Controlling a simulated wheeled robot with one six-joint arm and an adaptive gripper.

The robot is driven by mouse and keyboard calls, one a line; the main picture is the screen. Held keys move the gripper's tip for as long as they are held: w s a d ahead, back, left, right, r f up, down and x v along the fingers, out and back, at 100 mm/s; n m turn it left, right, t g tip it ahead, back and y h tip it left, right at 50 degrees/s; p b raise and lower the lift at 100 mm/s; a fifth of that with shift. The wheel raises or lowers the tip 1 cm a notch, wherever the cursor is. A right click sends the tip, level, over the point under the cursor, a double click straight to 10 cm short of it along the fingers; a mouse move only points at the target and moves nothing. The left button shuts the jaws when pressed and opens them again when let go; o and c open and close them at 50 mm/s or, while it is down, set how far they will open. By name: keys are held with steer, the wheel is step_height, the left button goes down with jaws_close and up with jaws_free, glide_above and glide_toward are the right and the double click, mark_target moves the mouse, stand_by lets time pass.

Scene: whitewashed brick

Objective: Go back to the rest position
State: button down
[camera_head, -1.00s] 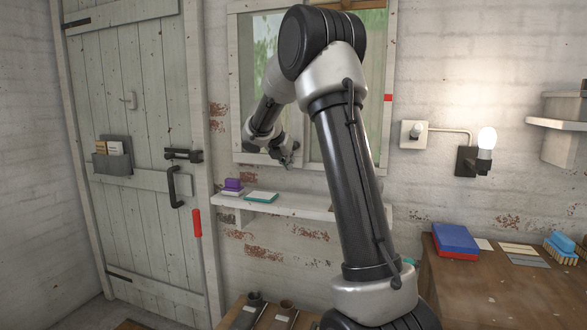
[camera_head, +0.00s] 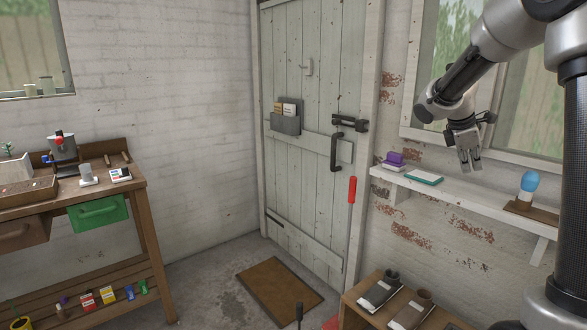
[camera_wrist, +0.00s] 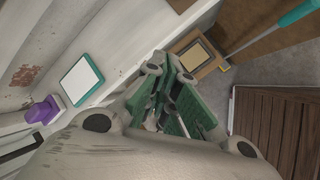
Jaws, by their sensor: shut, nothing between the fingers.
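My gripper (camera_head: 470,165) hangs fingers-down in front of the wall shelf (camera_head: 470,193), at the right of the head view. Its fingers are together and hold nothing. My arm reaches in from the right edge, bent at the elbow, and appears clear of the shelf and window. In the wrist view the gripper (camera_wrist: 170,90) fills the middle, with green pads and nothing held. A white pad with a teal edge (camera_head: 424,177) and a purple block (camera_head: 394,158) lie on the shelf left of the gripper.
A blue-topped item (camera_head: 527,183) stands on the shelf, right of the gripper. A closed plank door (camera_head: 315,70) is in the middle, with a brown mat (camera_head: 279,284) before it. A workbench (camera_head: 150,215) stands at the left. The floor between is mostly clear.

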steer(key=s+a+m+y, duration=0.2)
steer(key=s+a+m, duration=0.2)
steer(key=s, duration=0.6)
steer(key=s+a+m+t+y, duration=0.1)
steer(key=s+a+m, duration=0.4)
steer(key=s, duration=0.6)
steer(key=s+a+m+t+y, duration=0.1)
steer(key=s+a+m+y, duration=0.2)
steer(key=s, duration=0.7)
steer(key=shift+s+a+r+m, duration=0.25)
steer(key=shift+a+m, duration=0.6)
steer(key=shift+m, duration=0.15)
